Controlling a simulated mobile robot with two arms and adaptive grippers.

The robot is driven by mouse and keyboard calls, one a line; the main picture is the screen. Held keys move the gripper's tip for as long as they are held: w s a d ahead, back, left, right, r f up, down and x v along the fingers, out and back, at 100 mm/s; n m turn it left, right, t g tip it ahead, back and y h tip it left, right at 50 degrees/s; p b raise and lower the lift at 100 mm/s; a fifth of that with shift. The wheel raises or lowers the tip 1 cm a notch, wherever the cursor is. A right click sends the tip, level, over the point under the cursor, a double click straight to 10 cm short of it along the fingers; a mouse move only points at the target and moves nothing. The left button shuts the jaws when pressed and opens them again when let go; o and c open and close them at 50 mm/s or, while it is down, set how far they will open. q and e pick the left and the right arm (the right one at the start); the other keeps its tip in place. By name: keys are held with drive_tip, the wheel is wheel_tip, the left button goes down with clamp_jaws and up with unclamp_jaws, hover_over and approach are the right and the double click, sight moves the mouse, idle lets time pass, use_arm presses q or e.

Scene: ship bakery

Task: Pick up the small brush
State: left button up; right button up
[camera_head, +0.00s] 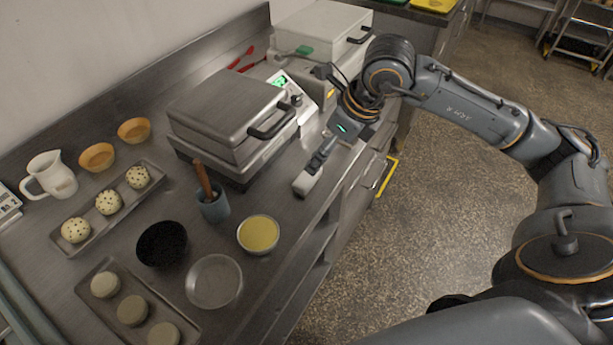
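A brown wooden handle (203,180), which looks like the small brush, stands tilted in a small grey-blue cup (214,207) on the steel counter. Its lower end is hidden inside the cup. My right gripper (308,182) points down over the counter's front edge, to the right of the cup and clear of the handle. Its fingers are seen from the side, so I cannot tell whether they are apart. My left gripper is not in view.
A closed metal press (225,110) stands behind the cup. A yellow-filled bowl (258,233), black bowl (162,244) and empty round dish (214,281) stand in front. Trays of dough balls (72,243) and pale rounds (92,283) lie left. Bare counter separates the cup and gripper.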

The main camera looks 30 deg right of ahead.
sight(308, 175)
drive_tip(key=x, duration=0.5)
drive_tip(key=shift+w+a+f, duration=0.1)
drive_tip(key=p+x, duration=0.2)
drive_tip(key=x, duration=0.2)
drive_tip(key=shift+a+f, duration=0.25)
drive_tip(key=shift+f, duration=0.15)
drive_tip(key=shift+w+f, duration=0.15)
drive_tip(key=shift+f, duration=0.1)
drive_tip(key=c, duration=1.2)
